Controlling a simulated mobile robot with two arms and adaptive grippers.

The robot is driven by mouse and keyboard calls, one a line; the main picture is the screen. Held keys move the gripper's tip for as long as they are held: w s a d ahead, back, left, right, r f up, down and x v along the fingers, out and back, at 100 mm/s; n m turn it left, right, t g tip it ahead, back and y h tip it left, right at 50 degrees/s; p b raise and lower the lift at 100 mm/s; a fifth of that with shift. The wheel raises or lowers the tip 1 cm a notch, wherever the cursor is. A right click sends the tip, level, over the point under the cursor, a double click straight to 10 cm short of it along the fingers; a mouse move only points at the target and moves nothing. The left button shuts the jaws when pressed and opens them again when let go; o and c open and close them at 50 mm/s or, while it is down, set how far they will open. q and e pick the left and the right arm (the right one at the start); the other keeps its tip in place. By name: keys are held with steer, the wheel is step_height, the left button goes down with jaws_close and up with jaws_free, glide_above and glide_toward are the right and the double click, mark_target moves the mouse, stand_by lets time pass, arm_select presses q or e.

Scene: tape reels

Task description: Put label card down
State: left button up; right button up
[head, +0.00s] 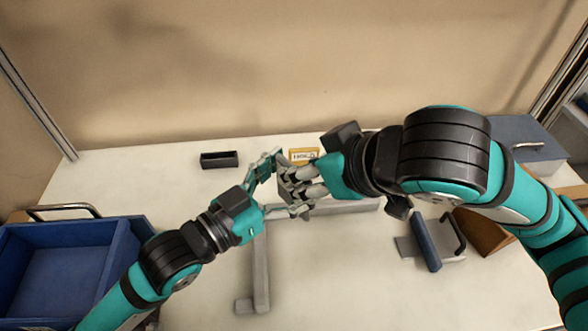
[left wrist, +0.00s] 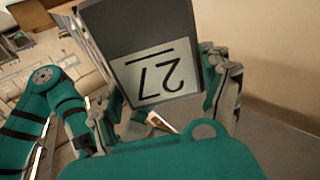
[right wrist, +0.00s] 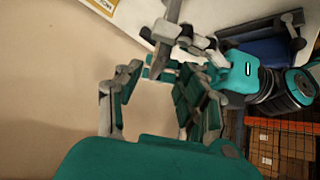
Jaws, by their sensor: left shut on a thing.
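The label card (left wrist: 152,50) is a dark grey plate with a pale panel reading "27", upside down in the left wrist view. My left gripper (left wrist: 163,108) is shut on it, with fingers on both sides. In the right wrist view the card (right wrist: 167,32) shows nearly edge-on, in the left gripper (right wrist: 178,50). In the head view my left gripper (head: 272,186) and right gripper (head: 290,184) are close together above the table, and the card cannot be made out among the fingers. My right gripper (right wrist: 160,105) has spread fingers with nothing seen between them.
A small black tray (head: 219,161) and a yellow-framed sign (head: 303,154) stand at the back. A grey frame (head: 261,265) lies mid-table. A blue crate (head: 125,255) is at left; a grey-blue box (head: 525,140) and brown wedge (head: 488,232) are at right.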

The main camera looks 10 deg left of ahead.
steer(key=shift+x, duration=2.7)
steer(key=shift+c, duration=0.5)
jaws_close()
arm_select(q)
steer(key=o, duration=1.1)
steer(key=shift+c, duration=0.2)
